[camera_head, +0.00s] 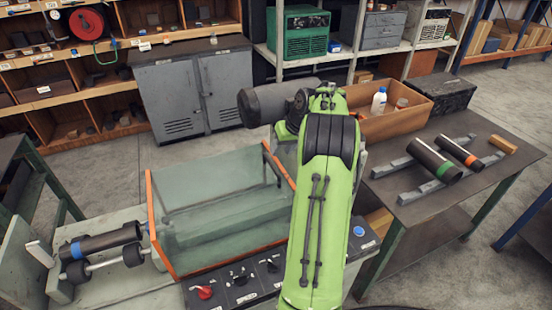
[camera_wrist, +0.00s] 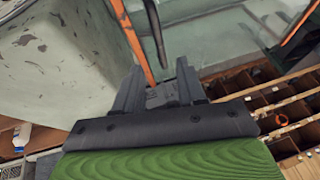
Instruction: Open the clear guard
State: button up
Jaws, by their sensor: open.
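The clear guard (camera_head: 205,190), a see-through cover with orange edges, sits over the machine in the head view and looks closed. A dark bar handle (camera_head: 272,166) is at its right side, near my arm. In the wrist view, the guard's orange edge (camera_wrist: 134,42) and the dark handle (camera_wrist: 156,32) lie just beyond the fingertips. My gripper (camera_wrist: 157,78) is open, with nothing seen between its fingers. The handle's lower end is a little above the gap between them; no contact shows. My arm hides the gripper's fingers in the head view.
A control panel with a red knob (camera_head: 205,292) is below the guard. A blue-banded pipe (camera_head: 100,243) lies at the machine's left end. On the right, a table (camera_head: 440,215) holds banded pipes on rails. A wooden crate (camera_head: 400,122) with bottles stands behind my arm.

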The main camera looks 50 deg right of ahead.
jog(key=p+v, duration=0.1)
jog(key=v, duration=0.6)
jog(key=shift+r, duration=0.4)
jog(key=shift+s, duration=0.1)
jog(key=w+a+r+n+b, duration=0.1)
jog(key=a+r, duration=0.2)
jog(key=a, duration=0.9)
jog(key=a+r+n+b, duration=0.2)
jog(key=a+r, duration=0.1)
jog(key=a, duration=1)
jog(key=s+a+f+n+b, duration=0.1)
jog(key=s+a+f, duration=0.3)
jog(key=s+a, duration=0.3)
jog(key=s+a+f+n+b, duration=0.1)
jog(key=s+a+f, duration=0.2)
jog(key=s+a, duration=0.4)
jog(key=s, duration=0.4)
jog(key=shift+f+n+t, duration=0.3)
jog(key=shift+f, duration=0.1)
